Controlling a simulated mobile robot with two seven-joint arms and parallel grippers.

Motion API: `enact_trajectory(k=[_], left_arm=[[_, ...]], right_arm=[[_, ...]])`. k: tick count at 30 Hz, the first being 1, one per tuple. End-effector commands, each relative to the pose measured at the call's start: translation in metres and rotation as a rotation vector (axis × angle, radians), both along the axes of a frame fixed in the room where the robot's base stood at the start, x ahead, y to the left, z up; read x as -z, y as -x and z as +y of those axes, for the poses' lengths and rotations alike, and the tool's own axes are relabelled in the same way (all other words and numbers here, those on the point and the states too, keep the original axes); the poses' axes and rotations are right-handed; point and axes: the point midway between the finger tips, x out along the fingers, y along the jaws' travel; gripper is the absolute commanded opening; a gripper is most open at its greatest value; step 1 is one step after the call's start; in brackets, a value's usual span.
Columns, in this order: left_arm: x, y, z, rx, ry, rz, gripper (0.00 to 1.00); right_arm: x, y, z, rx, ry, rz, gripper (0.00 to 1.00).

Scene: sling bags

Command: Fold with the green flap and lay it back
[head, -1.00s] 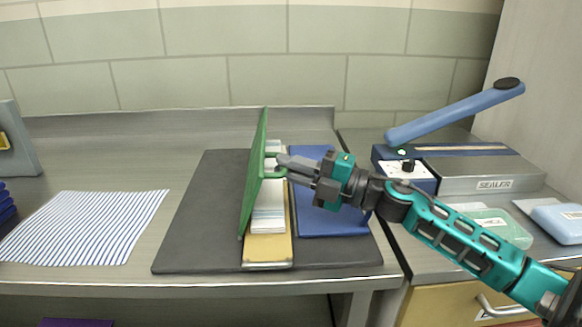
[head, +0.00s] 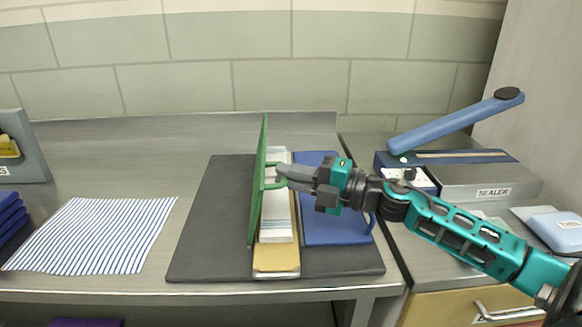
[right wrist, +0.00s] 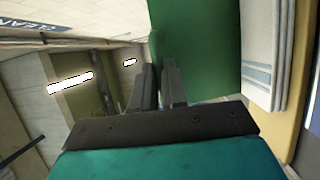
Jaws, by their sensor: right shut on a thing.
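The green flap (head: 258,185) stands nearly upright on the left side of the yellow centre panel (head: 276,260) of a folding board. My right gripper (head: 280,172) is shut on the green flap's small handle (head: 272,184), to the right of the flap. In the right wrist view the green flap (right wrist: 195,45) fills the top middle, beside the fingers (right wrist: 160,88); the grip itself is not clear there. A white cloth with blue stripes (head: 276,215) lies folded in a narrow strip on the yellow panel. My left gripper is not in view.
The dark mat (head: 205,235) lies bare left of the flap. The blue flap (head: 330,225) lies flat on the right. A flat striped cloth (head: 95,235) lies at left. A sealer (head: 480,180) with a raised blue arm stands right.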

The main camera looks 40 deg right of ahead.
Motion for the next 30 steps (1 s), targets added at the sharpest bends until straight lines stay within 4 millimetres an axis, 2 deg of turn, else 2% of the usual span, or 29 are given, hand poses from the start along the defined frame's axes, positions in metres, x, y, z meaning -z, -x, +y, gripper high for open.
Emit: enact_trajectory(k=[7, 8, 15, 24, 30], left_arm=[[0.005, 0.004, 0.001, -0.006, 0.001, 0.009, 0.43], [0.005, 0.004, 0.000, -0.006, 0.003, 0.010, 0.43], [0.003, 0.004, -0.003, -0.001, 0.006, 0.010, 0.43], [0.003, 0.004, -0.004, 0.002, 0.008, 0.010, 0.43], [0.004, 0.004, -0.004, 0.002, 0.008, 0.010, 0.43]], right_arm=[[0.001, 0.000, 0.000, -0.001, -0.001, -0.001, 0.00], [0.001, 0.000, 0.000, -0.001, -0.001, -0.001, 0.15], [0.001, 0.000, 0.000, -0.001, -0.001, -0.001, 0.37], [0.001, 0.002, -0.001, 0.000, -0.001, 0.000, 0.37], [0.003, 0.015, -0.011, 0.001, -0.003, 0.003, 0.37]])
